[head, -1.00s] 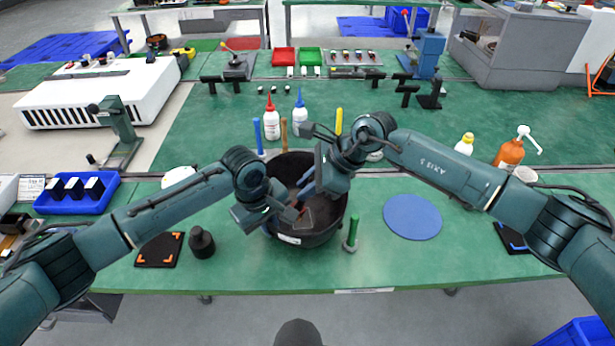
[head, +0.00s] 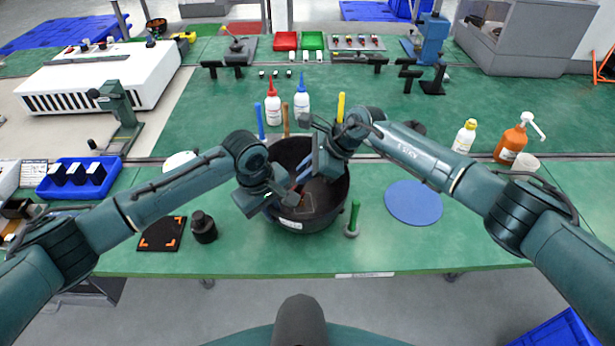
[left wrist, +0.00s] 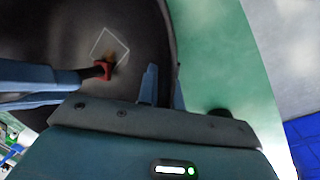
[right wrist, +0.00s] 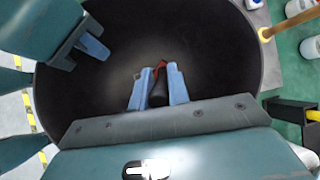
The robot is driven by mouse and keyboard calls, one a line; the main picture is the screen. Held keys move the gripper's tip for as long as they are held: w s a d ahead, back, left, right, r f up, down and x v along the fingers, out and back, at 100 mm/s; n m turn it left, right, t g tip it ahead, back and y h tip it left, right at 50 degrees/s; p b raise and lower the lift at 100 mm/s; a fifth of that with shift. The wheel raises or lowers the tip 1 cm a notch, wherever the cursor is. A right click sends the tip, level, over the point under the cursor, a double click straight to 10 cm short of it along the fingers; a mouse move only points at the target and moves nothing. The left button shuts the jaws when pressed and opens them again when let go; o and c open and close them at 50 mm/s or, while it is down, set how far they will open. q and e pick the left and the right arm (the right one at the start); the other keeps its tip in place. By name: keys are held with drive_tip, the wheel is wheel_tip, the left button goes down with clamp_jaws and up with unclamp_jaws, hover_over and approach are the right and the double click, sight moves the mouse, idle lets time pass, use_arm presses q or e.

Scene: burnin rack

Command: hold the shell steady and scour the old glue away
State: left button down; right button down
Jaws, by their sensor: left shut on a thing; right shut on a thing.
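The shell (head: 325,207) is a dark round bowl standing upright at the front of the green bench. My left gripper (head: 279,200) is shut on its near-left wall; the fingers (left wrist: 163,88) straddle the rim in the left wrist view. My right gripper (head: 305,178) reaches inside the bowl, shut on a scouring tool with a black grip (right wrist: 158,94) and a red part. In the left wrist view the tool's red end (left wrist: 103,70) is beside a pale square outline with a small brownish glue patch (left wrist: 110,55). Contact with the bowl wall cannot be told.
A green-handled tool (head: 354,216) stands close to the bowl's right, with a blue disc (head: 413,202) farther right. A black weight (head: 203,228) and a dark mat (head: 161,234) lie left. Glue bottles (head: 273,106) and upright handles stand behind. The front right bench is mostly clear.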

use_arm(q)
drive_tip(key=shift+s+a+f, duration=0.1)
drive_tip(key=shift+f, duration=0.1)
use_arm(e)
drive_tip(key=shift+w+a, duration=0.1)
drive_tip(key=shift+w, duration=0.6)
drive_tip(key=shift+s, duration=3.1)
wheel_tip(320, 180, up, 8)
drive_tip(key=shift+d, duration=0.4)
drive_tip(key=shift+w, duration=0.15)
